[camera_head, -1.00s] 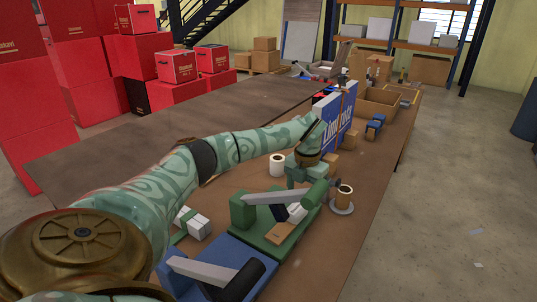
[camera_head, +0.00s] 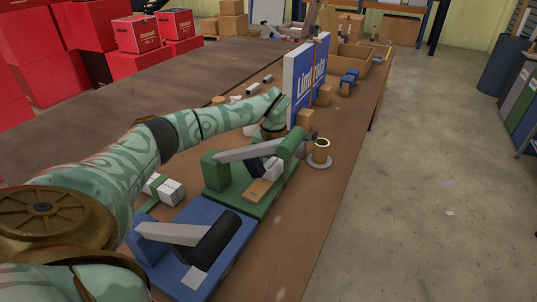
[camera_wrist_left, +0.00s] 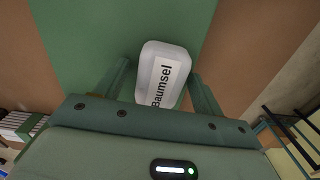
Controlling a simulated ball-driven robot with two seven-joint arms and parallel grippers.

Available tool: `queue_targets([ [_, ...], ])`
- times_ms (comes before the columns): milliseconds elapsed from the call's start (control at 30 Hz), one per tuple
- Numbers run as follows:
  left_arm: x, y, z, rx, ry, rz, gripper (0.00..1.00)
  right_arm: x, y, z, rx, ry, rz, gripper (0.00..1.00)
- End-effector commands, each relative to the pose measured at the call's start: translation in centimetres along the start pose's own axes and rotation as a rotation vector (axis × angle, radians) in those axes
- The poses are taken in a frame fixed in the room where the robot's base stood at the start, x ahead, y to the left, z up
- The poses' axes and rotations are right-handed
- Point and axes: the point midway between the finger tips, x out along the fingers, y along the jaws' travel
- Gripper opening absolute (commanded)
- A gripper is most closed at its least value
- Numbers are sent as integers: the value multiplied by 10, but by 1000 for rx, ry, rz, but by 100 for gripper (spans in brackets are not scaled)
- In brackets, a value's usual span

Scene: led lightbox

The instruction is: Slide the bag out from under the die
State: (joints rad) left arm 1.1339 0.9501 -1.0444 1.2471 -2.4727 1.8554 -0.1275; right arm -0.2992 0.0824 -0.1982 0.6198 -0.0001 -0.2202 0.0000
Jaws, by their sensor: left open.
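A small white bag (camera_wrist_left: 164,75) labelled "Baumsel" lies on the green base of a press in the left wrist view. In the head view the bag (camera_head: 271,168) is a small white patch beside a dark block (camera_head: 254,165) under the press's grey lever (camera_head: 248,152). That block may be the die; I cannot tell whether it touches the bag. My left gripper (camera_wrist_left: 160,70) is open, with one finger on each side of the bag. In the head view my left gripper (camera_head: 273,134) is just behind the press, its fingertips largely hidden. My right gripper is not in view.
The green press (camera_head: 247,203) stands on a brown table, with a blue press (camera_head: 195,245) nearer me. A brown cup (camera_head: 321,150) on a grey disc is right of it. White blocks (camera_head: 165,188) lie left.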

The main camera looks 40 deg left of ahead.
Motion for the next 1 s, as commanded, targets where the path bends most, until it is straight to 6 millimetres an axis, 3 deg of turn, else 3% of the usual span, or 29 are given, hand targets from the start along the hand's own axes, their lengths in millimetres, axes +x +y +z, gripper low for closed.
queue_targets([
  [200,1,0,0,0,0,0,69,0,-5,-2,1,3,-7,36],
  [400,1,0,0,0,0,0,17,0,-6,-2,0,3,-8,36],
  [467,0,0,0,0,0,-1,13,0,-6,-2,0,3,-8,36],
  [1000,4,2,45,-1,1,-1,13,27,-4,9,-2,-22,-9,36],
])
